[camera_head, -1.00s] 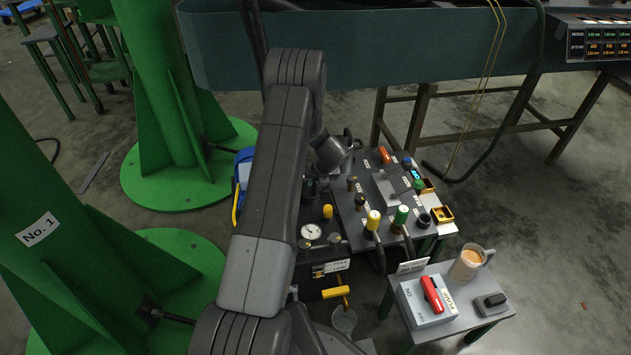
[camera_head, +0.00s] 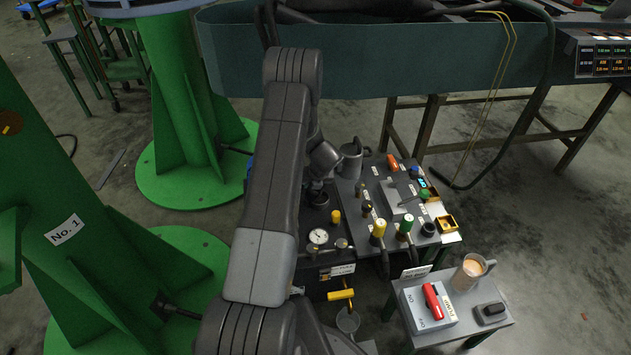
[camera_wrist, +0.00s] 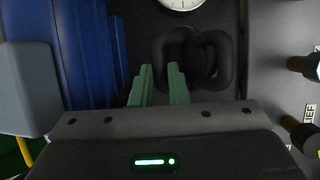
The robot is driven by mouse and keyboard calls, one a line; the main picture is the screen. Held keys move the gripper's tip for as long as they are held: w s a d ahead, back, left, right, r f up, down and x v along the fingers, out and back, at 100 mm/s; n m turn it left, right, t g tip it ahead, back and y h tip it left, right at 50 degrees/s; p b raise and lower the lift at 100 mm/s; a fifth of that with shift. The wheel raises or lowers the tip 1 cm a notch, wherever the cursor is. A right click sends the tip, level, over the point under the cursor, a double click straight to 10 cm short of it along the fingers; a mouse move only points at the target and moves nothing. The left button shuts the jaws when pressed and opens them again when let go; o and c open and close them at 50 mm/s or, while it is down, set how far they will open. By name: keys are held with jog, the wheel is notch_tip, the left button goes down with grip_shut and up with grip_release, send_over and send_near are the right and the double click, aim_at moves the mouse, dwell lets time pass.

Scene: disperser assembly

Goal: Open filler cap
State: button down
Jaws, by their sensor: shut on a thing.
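My gripper (camera_wrist: 160,75) shows in the wrist view with two pale green fingers, close together and shut on a dark part whose outline between the fingertips is hard to make out. A black rounded, looped part (camera_wrist: 212,50) is right at the fingertips, over a dark surface; it seems to be the filler cap, but I cannot tell whether it is loose or seated. In the head view my arm and wrist hang over the left part of the machine, and the fingers and cap are hidden or too dark to tell.
A pressure gauge (camera_head: 318,237) and a yellow knob (camera_head: 336,216) are close to my wrist. A blue object (camera_wrist: 90,55) is left of my fingers. A small table holds a red-switch box (camera_head: 428,303) and a cup (camera_head: 468,272).

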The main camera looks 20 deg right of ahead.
jog(key=shift+s+a+f, duration=0.2)
jog(key=shift+a+f, duration=0.2)
jog(key=shift+a, duration=0.25)
jog(key=c, duration=1.4)
grip_release()
jog(key=shift+d+f, duration=0.1)
jog(key=shift+s+d+r+g, duration=0.1)
jog(key=shift+d+r+g, duration=0.05)
jog(key=shift+r+g, duration=0.2)
jog(key=p+v, duration=0.3)
jog(key=v, duration=1)
jog(key=shift+r, duration=0.2)
jog(key=shift+s, duration=0.1)
